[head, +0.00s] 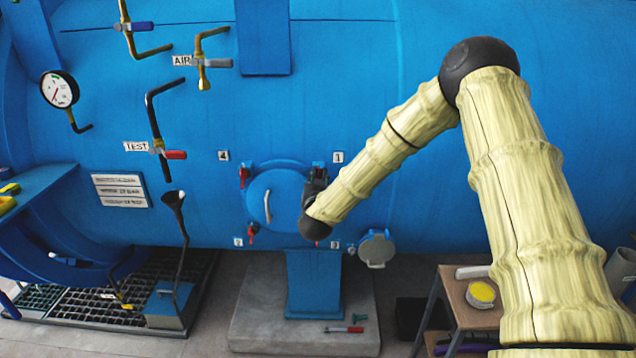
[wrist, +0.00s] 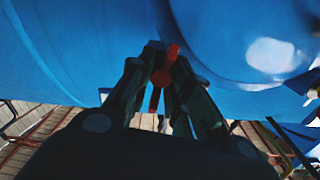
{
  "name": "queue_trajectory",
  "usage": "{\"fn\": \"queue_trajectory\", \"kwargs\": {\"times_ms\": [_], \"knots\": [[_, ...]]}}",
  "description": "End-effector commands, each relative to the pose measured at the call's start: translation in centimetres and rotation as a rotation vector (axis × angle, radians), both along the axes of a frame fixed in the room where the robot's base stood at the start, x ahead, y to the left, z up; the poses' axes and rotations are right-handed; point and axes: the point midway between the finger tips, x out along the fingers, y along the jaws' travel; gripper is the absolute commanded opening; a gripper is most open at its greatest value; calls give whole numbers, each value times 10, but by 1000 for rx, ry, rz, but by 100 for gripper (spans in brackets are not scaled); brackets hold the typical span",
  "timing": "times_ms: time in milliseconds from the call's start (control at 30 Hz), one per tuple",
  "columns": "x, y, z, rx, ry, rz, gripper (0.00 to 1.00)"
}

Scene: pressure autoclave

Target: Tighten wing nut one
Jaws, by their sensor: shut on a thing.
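The round blue autoclave door (head: 286,200) is closed, with a pale handle on its front. Wing nut one is the red piece at the door's upper right, beside the label "1" (head: 338,157); my arm mostly hides it in the head view. In the wrist view the red wing nut (wrist: 161,78) sits between the dark fingers of my gripper (wrist: 163,75), with one wing sticking up past the tips. My gripper (head: 314,188) is shut on it. Other red wing nuts show at the door's upper left (head: 243,176) and lower left (head: 252,231).
A small round grey flange (head: 376,248) is at the door's lower right. A wooden table (head: 455,300) with a yellow-topped item stands at the right. Pipes and a funnel (head: 174,200) are at the left.

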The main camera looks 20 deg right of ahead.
Motion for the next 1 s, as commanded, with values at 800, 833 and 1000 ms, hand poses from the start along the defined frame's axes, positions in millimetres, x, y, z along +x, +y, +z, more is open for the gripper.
{"fn": "queue_trajectory", "kwargs": {"times_ms": [800,833,1000], "knots": [[-1,-3,-10,631,-262,-1,0],[-1,-4,-10,656,-273,-2,0],[-1,-4,-11,800,-333,-2,0]]}}
